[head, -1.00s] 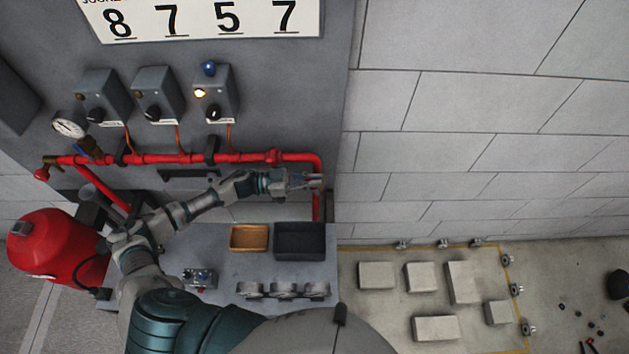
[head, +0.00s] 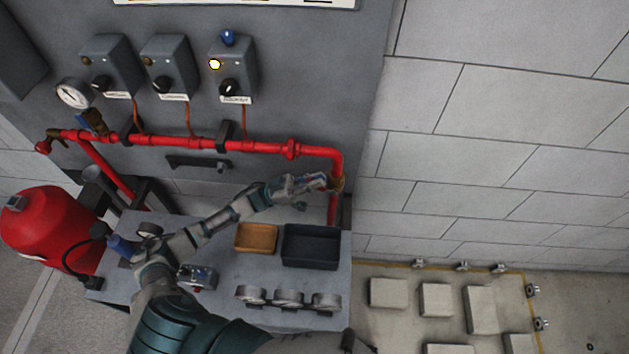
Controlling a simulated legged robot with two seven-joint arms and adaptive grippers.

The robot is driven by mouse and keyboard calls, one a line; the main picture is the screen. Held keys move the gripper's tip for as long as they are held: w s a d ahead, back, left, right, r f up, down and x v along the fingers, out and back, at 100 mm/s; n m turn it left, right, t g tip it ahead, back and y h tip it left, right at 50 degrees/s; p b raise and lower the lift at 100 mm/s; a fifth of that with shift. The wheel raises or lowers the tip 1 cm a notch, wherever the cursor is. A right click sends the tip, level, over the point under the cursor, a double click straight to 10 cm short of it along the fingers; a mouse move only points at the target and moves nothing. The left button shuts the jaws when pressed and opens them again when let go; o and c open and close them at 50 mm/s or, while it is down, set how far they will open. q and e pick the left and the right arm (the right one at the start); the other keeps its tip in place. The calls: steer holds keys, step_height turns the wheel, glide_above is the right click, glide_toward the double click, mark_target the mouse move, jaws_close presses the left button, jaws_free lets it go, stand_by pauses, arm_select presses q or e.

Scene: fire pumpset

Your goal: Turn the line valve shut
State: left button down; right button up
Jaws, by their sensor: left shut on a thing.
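The red pipe (head: 240,146) runs along the grey panel and bends down at its right end. The line valve (head: 339,184), a small brass-coloured fitting, sits on the pipe's downward leg. My left gripper (head: 326,183) reaches it from the left and is shut on it. The fingers cover most of the valve, so its handle angle cannot be made out. My right gripper is out of view.
Below the arm, a grey bench holds a brown tray (head: 240,247), a black tray (head: 310,264) and several round gauges (head: 288,298). A red tank (head: 50,230) stands at left. Control boxes (head: 168,68) hang above the pipe. A block wall is at right.

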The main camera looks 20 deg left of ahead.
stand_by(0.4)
arm_select(q)
steer(key=c, duration=1.3)
jaws_free()
steer(key=shift+d, duration=0.1)
steer(key=shift+o, duration=0.2)
steer(key=shift+w+d, duration=0.15)
steer(key=shift+d, duration=0.05)
steer(key=v, duration=1.2)
steer(key=shift+f, duration=0.15)
